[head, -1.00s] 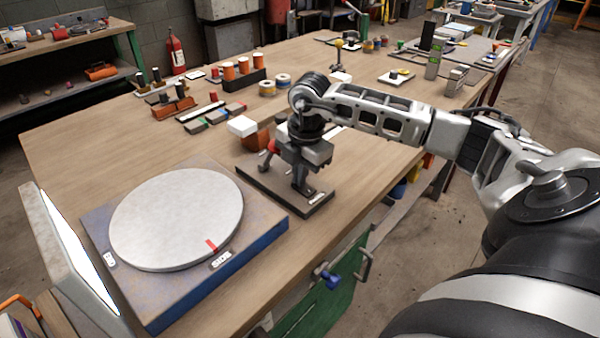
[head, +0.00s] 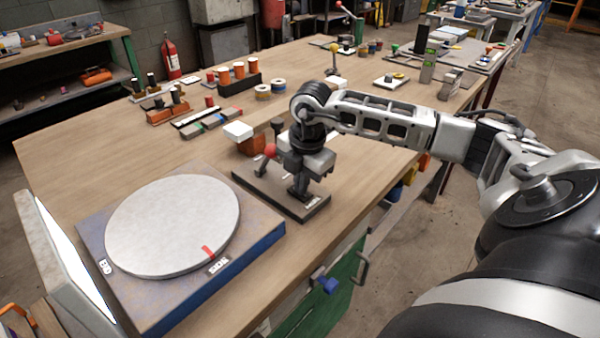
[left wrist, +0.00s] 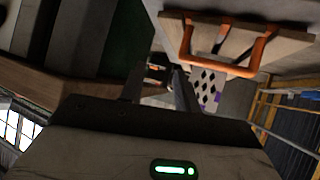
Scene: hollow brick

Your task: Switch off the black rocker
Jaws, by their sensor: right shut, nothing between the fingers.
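A dark base plate (head: 252,183) lies near the front edge of the workbench. It carries upright levers, one with a red ball (head: 269,151) and one with a black knob (head: 277,124). My right gripper (head: 299,192) points down over the right part of this plate, with its fingers shut and empty. The gripper covers much of the plate, and I cannot make out the black rocker for certain. My left gripper (left wrist: 160,88) shows only in the left wrist view, with its fingers apart and nothing visible between them.
A round grey disc (head: 170,225) on a blue block (head: 250,236) stands left of the plate. A white-topped orange block (head: 250,145) stands just behind it. Several small fixtures and an orange-cylinder rack (head: 240,84) lie farther back. An orange handle (left wrist: 225,65) shows in the left wrist view.

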